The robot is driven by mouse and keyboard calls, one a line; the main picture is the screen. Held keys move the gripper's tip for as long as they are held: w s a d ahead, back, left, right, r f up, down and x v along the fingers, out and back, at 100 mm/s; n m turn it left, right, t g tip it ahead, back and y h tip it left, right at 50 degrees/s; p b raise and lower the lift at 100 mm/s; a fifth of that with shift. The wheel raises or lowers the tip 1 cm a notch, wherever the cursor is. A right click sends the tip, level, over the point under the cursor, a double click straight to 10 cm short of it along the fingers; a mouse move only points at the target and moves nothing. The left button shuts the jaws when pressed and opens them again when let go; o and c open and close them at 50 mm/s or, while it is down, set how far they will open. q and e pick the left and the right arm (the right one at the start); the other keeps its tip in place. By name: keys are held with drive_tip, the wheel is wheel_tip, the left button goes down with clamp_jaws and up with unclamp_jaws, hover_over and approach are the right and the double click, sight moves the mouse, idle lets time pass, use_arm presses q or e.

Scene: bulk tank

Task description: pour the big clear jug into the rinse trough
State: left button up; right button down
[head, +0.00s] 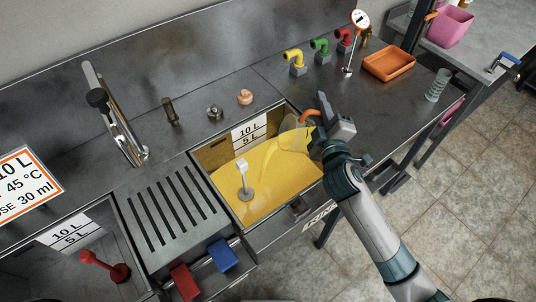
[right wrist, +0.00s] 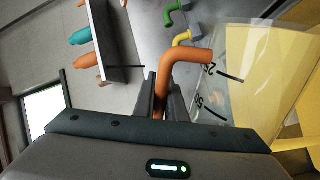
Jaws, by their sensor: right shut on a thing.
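The big clear jug (head: 291,139) is over the right end of the rinse trough (head: 213,157) and looks tipped to the left. The trough holds yellow liquid (head: 262,180). My right gripper (head: 312,128) is shut on the jug's orange handle. In the right wrist view, the handle (right wrist: 180,58) sits between the fingers (right wrist: 162,100). The jug's clear wall (right wrist: 225,85) with black marks shows there to the right. Yellow shows behind and through the wall, so I cannot tell how much liquid is in the jug. My left gripper is not in view.
A white plug (head: 243,178) stands in the trough. A slotted drainboard (head: 172,213) and another basin with a red plug (head: 112,270) are at left. Blue (head: 222,255) and red blocks sit in front. Coloured taps (head: 297,62) and an orange tray (head: 389,64) stand behind.

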drive_tip(key=shift+s+a+r+n, duration=0.1)
drive_tip(key=shift+a+n, duration=0.4)
drive_tip(key=shift+a, duration=0.15)
idle(0.5)
